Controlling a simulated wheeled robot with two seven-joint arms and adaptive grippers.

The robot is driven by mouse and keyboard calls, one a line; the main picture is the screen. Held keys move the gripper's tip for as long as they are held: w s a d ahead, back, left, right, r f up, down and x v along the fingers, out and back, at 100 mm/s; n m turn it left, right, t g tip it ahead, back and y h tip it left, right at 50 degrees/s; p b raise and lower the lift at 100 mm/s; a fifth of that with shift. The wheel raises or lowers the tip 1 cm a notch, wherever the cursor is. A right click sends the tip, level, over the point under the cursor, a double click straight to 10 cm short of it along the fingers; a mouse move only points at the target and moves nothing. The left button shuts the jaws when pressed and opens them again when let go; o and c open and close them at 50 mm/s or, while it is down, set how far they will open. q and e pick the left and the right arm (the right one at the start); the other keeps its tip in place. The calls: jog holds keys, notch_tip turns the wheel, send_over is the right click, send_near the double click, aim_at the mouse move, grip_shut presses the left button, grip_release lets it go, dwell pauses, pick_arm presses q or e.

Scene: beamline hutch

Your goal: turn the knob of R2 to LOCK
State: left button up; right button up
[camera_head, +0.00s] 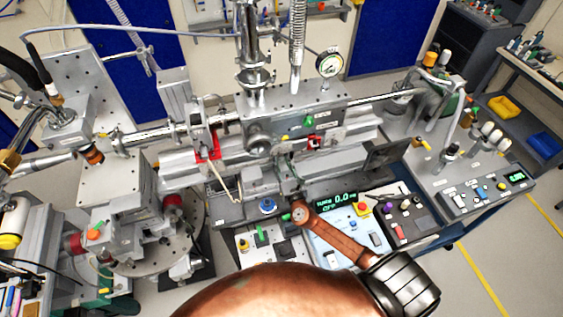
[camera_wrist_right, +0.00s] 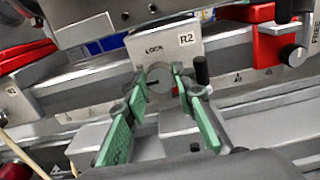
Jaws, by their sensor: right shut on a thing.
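The R2 plate (camera_wrist_right: 165,44) is a light panel marked "R2" and "LOCK" in the right wrist view. Below the word LOCK sits a small round grey knob (camera_wrist_right: 159,90) with a short dark mark on its left side. My right gripper (camera_wrist_right: 158,86) has its green-padded fingers closed on both sides of the knob. In the head view my right gripper (camera_head: 287,170) reaches up to the front of the rail, where its own wrist and fingers largely hide the knob. My left gripper is not in the head view.
Red clamps (camera_head: 207,145) and (camera_wrist_right: 283,45) stand on the rail either side. A black peg (camera_wrist_right: 201,70) is close to the right finger. A dial gauge (camera_head: 329,64) stands above the rail.

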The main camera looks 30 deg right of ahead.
grip_shut()
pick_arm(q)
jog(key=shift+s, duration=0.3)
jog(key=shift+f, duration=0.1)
pick_arm(e)
jog(key=shift+f+m+b, duration=0.15)
jog(key=shift+m+b, duration=0.85)
jog(key=shift+b, duration=0.1)
jog(key=m+b, duration=0.6)
jog(key=m, duration=0.1)
jog(key=m+b, duration=0.2)
jog(key=m, duration=0.2)
jog(key=shift+m, duration=0.3)
pick_arm(q)
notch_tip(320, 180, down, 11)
jog(key=b, duration=0.1)
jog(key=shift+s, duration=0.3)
pick_arm(e)
jog(key=shift+m, duration=2.2)
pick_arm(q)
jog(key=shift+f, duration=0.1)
